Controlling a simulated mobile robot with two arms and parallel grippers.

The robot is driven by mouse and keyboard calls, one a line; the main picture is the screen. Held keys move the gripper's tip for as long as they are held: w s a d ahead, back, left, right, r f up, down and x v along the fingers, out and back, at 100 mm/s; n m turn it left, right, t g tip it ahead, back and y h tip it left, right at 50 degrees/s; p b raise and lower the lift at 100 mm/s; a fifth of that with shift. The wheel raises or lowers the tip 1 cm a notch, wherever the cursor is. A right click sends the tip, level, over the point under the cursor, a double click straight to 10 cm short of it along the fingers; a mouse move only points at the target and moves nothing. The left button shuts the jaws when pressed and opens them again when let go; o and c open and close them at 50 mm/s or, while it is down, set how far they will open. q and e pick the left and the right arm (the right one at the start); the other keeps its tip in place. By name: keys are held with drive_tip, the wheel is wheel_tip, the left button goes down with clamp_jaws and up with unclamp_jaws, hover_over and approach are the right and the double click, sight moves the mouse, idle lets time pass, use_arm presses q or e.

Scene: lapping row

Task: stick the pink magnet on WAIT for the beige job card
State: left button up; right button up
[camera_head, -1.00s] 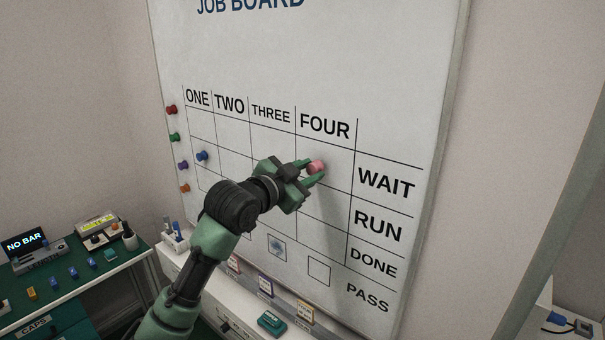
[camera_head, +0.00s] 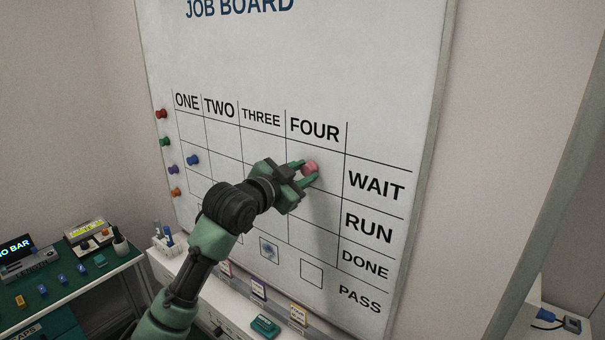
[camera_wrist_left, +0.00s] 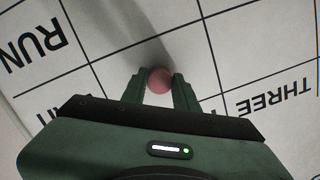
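The pink magnet (camera_head: 309,167) is a small round knob between the fingertips of my left gripper (camera_head: 308,171). The fingers press it from both sides, as the left wrist view also shows for the magnet (camera_wrist_left: 159,80) and gripper (camera_wrist_left: 160,88). It is in front of the FOUR column in the WAIT row of the white job board (camera_head: 300,55). I cannot tell whether it touches the board. Small job cards stand low along the board; one with an orange top (camera_head: 299,313) is below the FOUR column. I cannot make out which card is beige. My right gripper is not in view.
Red (camera_head: 161,114), green (camera_head: 164,142), purple (camera_head: 173,169) and orange (camera_head: 175,192) magnets line the board's left edge. A blue magnet (camera_head: 193,160) is in the ONE column. A white ledge (camera_head: 165,262) runs below; a green bench (camera_head: 70,290) stands left.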

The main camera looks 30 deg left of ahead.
use_arm(q)
drive_tip(key=o, duration=0.4)
drive_tip(key=shift+o, duration=0.2)
